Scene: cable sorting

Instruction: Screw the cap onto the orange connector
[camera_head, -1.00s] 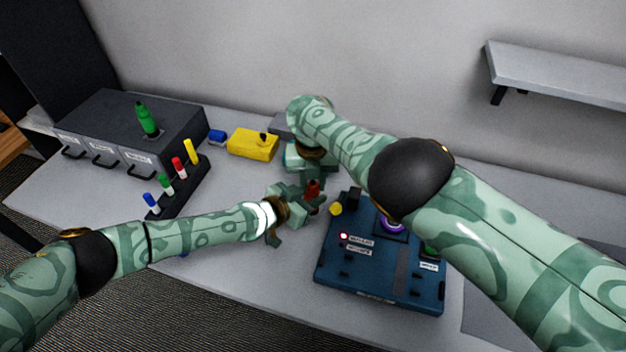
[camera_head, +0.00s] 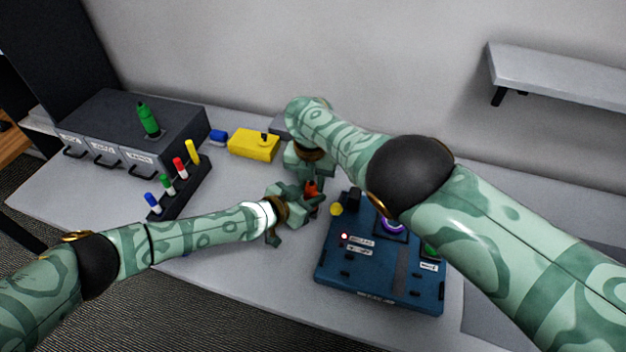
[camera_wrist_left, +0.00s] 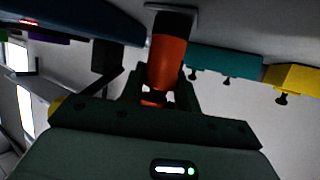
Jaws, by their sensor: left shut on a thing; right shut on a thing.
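The orange connector (camera_head: 313,190) stands at the middle of the table, between my two grippers, just left of the blue panel. In the left wrist view it is an orange cylinder (camera_wrist_left: 167,62) with a black end (camera_wrist_left: 172,22). My left gripper (camera_head: 301,201) is shut on it from the left, with its fingers (camera_wrist_left: 160,95) on either side in the wrist view. My right gripper (camera_head: 314,178) reaches down from behind and is shut close against the connector's upper end. What its jaws hold is mostly hidden, and I cannot make out the cap separately.
The blue panel (camera_head: 375,275) with sockets and a yellow plug (camera_head: 336,209) is close on the right. A yellow box (camera_head: 253,145), a rack (camera_head: 185,190) of coloured plugs and a grey drawer unit (camera_head: 120,125) stand left. The front-left table is largely clear.

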